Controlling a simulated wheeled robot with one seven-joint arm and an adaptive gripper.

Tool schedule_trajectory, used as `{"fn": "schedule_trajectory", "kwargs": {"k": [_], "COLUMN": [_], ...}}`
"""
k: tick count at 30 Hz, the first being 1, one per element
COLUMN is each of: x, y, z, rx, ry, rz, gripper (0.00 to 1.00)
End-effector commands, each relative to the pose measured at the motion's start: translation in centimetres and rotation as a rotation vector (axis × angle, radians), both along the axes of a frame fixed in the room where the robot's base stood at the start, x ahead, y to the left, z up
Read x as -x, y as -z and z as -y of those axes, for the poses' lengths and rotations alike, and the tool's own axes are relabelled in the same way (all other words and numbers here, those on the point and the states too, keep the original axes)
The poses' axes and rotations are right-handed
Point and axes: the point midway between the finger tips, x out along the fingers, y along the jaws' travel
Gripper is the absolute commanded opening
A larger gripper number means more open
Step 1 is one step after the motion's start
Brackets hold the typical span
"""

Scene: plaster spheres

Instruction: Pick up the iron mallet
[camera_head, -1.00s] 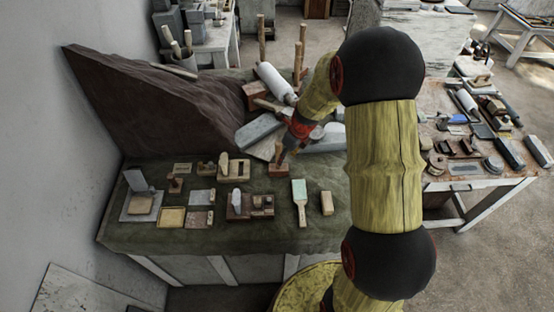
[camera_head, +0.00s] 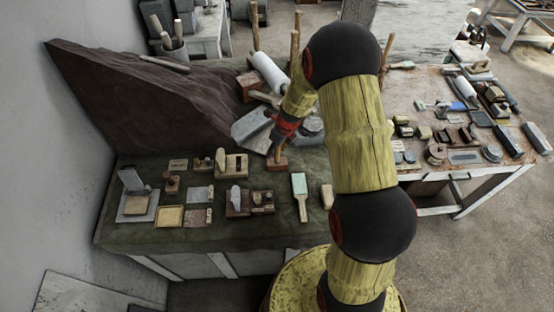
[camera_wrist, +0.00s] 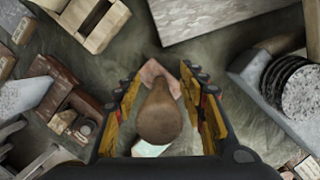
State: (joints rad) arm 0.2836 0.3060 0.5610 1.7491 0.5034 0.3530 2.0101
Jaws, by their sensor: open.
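What looks like the mallet (camera_wrist: 159,113) stands upright on its head, with a brown wooden handle pointing up toward the wrist camera. Its head (camera_wrist: 157,74) is a reddish-brown block partly hidden behind the handle. The mallet's block also shows in the head view (camera_head: 277,164) on the green cloth-covered table (camera_head: 130,236). My gripper (camera_wrist: 163,80) is open, with one yellow-and-black finger on each side of the handle. I cannot tell if either finger touches it. In the head view my gripper (camera_head: 278,148) is directly above the block, and hides most of the handle.
A green-topped brush (camera_head: 300,190) and a small wooden block (camera_head: 327,196) lie in front of the mallet. A wooden box (camera_head: 231,165) sits left, and a grey slab (camera_head: 251,124) behind. A round grey disc (camera_wrist: 300,88) is to the right in the wrist view.

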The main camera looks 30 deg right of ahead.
Motion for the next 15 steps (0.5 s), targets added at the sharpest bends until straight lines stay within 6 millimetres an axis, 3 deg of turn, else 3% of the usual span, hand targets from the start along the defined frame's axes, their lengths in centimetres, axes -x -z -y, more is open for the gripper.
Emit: {"fn": "schedule_trajectory", "kwargs": {"k": [3, 9, 15], "x": [-0.29, -0.32, -0.29], "y": [1.11, 1.09, 1.10], "z": [-0.10, -0.09, -0.09], "rx": [0.001, 0.001, 0.001], "ry": [0.000, 0.000, 0.000], "rz": [0.000, 0.001, 0.001], "gripper": [0.41, 0.41, 0.30]}}
